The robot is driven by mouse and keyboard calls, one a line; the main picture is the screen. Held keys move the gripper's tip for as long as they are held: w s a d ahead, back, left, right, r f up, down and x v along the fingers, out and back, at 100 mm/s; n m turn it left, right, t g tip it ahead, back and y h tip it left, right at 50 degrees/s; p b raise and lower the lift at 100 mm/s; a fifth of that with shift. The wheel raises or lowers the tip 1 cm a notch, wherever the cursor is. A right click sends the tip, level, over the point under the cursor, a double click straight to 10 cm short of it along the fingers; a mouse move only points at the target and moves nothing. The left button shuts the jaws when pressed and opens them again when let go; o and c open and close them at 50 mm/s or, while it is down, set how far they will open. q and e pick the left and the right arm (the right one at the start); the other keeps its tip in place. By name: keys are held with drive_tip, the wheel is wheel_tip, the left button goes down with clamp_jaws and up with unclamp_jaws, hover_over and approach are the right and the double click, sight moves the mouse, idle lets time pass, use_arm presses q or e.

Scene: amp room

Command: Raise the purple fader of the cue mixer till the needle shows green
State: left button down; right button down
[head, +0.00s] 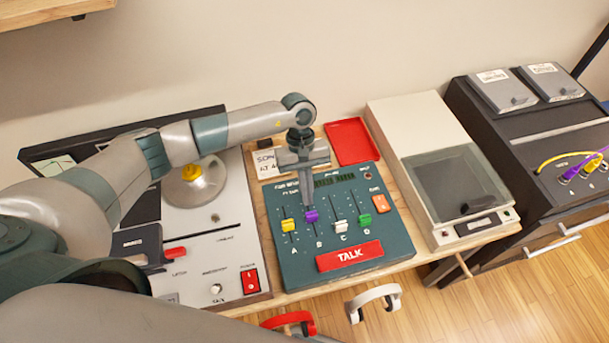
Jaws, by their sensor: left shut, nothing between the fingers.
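The cue mixer (294,258) is a teal panel on the wooden desk, with faders marked A to D and a red TALK button (349,255). The purple fader (311,216) is the second from the left, above the letter B, and sits in the upper part of its slot. My left gripper (308,204) points down onto the purple fader with its fingers shut and holds nothing; its tips are at or just above the knob. I cannot tell whether they touch. A needle gauge (57,164) shows partly at the far left behind my arm; its reading is too small to tell. My right gripper is not in view.
The yellow (288,225), white (341,226) and green (365,219) faders stand close beside the purple one. A red tray (352,141) lies behind the mixer. A cream-coloured device (418,122) stands to the right, and a white panel (240,232) with a red switch to the left.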

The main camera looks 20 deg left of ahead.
sight(311, 212)
use_arm(q)
drive_tip(key=shift+s+d+p, duration=0.4)
drive_tip(key=shift+s+d, duration=0.05)
drive_tip(key=shift+s, duration=0.25)
drive_tip(key=shift+s+d+f+b, duration=0.25)
drive_tip(key=shift+s+b, duration=0.1)
drive_tip(key=shift+b, duration=0.65)
drive_tip(key=shift+s+d+r, duration=0.1)
drive_tip(key=shift+s, duration=0.05)
drive_tip(key=shift+s+r, duration=0.1)
drive_tip(key=shift+r, duration=0.05)
